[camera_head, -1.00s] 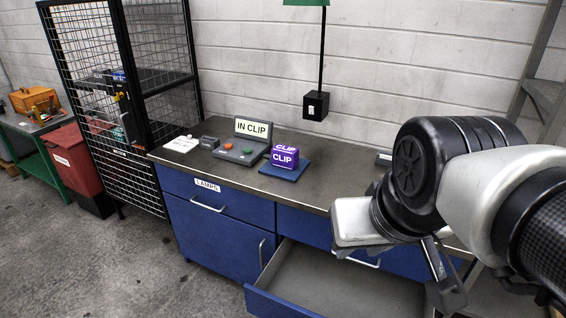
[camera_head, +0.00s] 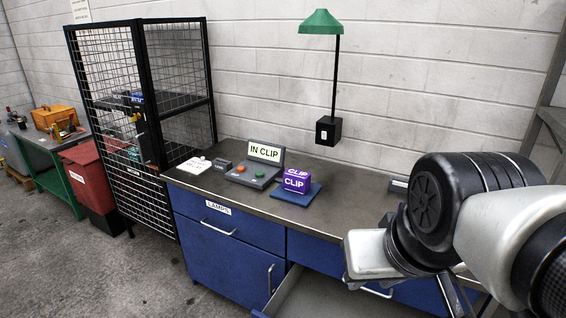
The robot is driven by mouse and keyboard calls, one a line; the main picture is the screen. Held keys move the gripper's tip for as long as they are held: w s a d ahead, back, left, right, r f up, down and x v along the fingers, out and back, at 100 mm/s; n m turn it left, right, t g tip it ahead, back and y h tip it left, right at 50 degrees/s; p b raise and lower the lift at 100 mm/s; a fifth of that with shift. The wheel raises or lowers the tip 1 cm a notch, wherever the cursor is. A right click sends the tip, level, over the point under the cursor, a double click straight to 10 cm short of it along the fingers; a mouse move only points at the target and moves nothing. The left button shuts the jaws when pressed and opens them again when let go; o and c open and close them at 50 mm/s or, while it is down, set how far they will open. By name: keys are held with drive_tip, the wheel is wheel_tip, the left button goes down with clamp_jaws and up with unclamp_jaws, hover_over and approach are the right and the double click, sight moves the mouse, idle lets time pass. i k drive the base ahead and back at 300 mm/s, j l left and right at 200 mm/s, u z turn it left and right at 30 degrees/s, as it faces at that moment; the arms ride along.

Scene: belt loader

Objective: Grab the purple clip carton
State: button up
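The purple clip carton (camera_head: 297,181) is a small box with white CLIP lettering on its top and front. It stands upright on a dark blue pad (camera_head: 312,194) on the workbench top (camera_head: 345,211). My arm comes in from the right, and its wrist is to the right of the carton and nearer to me, clearly apart from it. My gripper's fingers are cut off or hidden at the lower edge, so their opening does not show.
A console (camera_head: 254,174) with an IN CLIP sign and buttons stands left of the carton. A green lamp (camera_head: 321,22) rises behind it. An open drawer (camera_head: 325,296) juts out below the bench. A mesh cage (camera_head: 112,85) and a red bin (camera_head: 88,178) stand at the left.

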sight(297, 182)
drive_tip(key=i+j+z, duration=0.1)
drive_tip(key=z, duration=0.3)
drive_tip(key=j+z, duration=0.3)
drive_tip(key=z, duration=0.15)
drive_tip(key=i+j+z, duration=0.2)
drive_tip(key=j, duration=0.4)
drive_tip(key=j+z, duration=0.2)
drive_tip(key=j, duration=0.35)
drive_tip(key=j+z, duration=0.15)
drive_tip(key=j, duration=1.9)
